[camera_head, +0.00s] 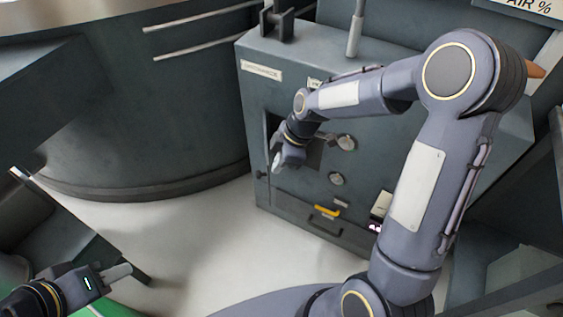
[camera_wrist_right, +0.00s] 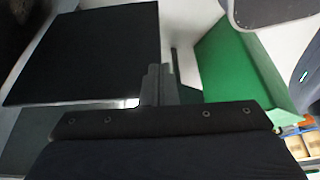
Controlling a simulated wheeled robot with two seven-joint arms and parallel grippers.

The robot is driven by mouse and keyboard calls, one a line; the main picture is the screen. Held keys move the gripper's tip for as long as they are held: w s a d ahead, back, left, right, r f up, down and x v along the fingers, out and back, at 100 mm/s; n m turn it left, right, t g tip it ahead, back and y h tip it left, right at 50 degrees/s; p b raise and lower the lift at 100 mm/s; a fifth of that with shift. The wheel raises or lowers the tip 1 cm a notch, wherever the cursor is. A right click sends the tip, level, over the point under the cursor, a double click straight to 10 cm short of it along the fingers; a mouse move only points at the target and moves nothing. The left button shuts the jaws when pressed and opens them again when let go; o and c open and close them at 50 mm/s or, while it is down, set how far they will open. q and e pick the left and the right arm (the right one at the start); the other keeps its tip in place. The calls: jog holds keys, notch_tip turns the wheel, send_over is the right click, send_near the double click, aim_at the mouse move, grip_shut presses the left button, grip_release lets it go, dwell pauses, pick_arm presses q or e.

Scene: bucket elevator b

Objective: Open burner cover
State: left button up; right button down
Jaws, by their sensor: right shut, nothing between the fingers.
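The grey burner cabinet (camera_head: 290,85) stands in the middle of the head view, with round knobs on its front. My right gripper (camera_head: 276,163) is at the left part of this front, shut and empty. My arm and wrist hide much of the panel there, and I cannot tell which part is the cover or how far it stands open. In the right wrist view the shut fingers (camera_wrist_right: 158,86) are beside a flat dark panel (camera_wrist_right: 85,50); contact cannot be told. My left gripper (camera_head: 118,272) is low at the left, away from the cabinet; its finger gap cannot be made out.
A large round grey vessel (camera_head: 140,110) stands left of the cabinet. A yellow handle (camera_head: 327,210) is low on the cabinet front. Pale floor (camera_head: 190,235) lies open before it. A green surface (camera_wrist_right: 235,70) shows in the wrist view. Dark metal framing is at the right.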

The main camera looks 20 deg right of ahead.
jog(key=w+a+m+t, duration=0.1)
jog(key=w+a+m, duration=0.2)
jog(key=a, duration=0.8)
jog(key=shift+w+a, duration=0.15)
jog(key=shift+w, duration=0.7)
